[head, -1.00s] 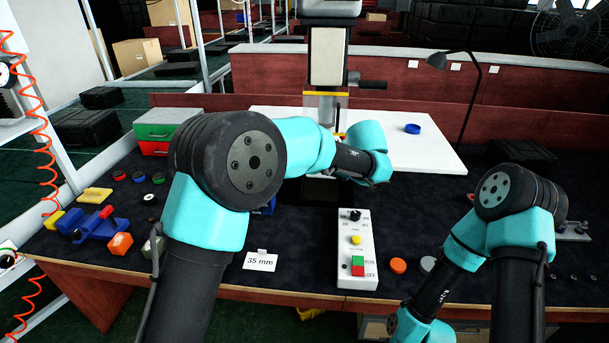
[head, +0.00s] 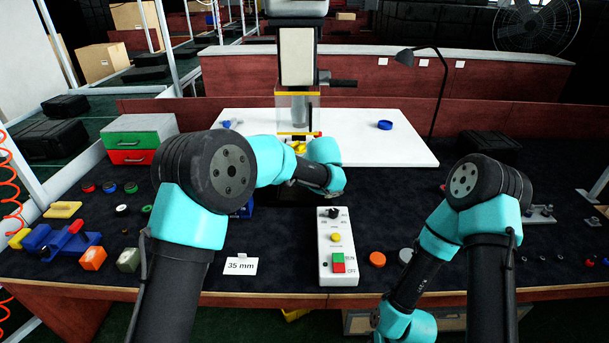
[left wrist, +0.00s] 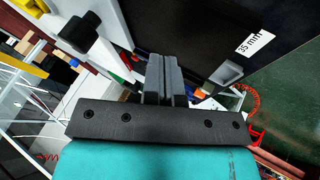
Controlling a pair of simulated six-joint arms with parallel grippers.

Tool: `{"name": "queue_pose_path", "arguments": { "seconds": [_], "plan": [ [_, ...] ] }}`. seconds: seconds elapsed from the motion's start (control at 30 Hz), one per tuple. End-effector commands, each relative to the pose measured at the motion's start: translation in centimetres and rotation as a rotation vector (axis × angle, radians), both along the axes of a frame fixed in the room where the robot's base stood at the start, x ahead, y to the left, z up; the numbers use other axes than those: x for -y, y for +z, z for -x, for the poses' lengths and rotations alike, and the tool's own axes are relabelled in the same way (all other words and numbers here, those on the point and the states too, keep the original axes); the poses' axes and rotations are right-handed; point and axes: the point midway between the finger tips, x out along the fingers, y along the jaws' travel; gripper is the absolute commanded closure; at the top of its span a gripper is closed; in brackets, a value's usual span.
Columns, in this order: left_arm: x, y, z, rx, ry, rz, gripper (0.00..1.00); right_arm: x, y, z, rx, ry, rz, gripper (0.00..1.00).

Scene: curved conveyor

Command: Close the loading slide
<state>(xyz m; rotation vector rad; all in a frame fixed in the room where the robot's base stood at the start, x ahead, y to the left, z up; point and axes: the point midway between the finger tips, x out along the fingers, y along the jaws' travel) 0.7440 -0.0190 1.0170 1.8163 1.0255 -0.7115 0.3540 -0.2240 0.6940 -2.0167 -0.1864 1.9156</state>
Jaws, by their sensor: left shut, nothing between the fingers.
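The press machine (head: 297,60) stands at the back of the table, with a yellow-edged clear guard (head: 298,133) and a yellow part (head: 299,147) low at its front. My left arm covers much of its base, so I cannot tell how the loading slide sits. My left wrist is just in front of that base; its fingers are hidden in the head view. In the left wrist view my left gripper (left wrist: 164,80) is shut and empty. A black knob (left wrist: 80,32) and a yellow piece (left wrist: 30,6) show at upper left there. My right gripper is out of view.
A white control box (head: 337,245) with buttons stands in front of the press, beside a "35 mm" card (head: 241,266). Orange (head: 377,259) and grey discs lie to its right. A blue fixture (head: 60,242) and small blocks are at left. A white board (head: 385,150) lies behind.

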Motion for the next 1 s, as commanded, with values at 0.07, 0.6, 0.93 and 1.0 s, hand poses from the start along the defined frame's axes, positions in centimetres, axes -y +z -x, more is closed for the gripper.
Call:
{"name": "queue_pose_path", "arguments": {
  "seconds": [0.07,0.6,0.93,1.0],
  "plan": [
    [-0.6,-1.3,-0.7,-0.003,0.003,-0.001,1.00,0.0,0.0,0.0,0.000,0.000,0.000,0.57],
    [-0.3,-1.2,-4.7,-0.001,0.000,0.000,1.00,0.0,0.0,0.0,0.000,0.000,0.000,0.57],
    [-0.5,-1.2,-4.9,-0.001,0.003,0.000,1.00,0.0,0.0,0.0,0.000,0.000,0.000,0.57],
    [-1.2,-1.2,-5.3,0.000,0.013,0.001,1.00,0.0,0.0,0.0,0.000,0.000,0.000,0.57]
  ]
}}
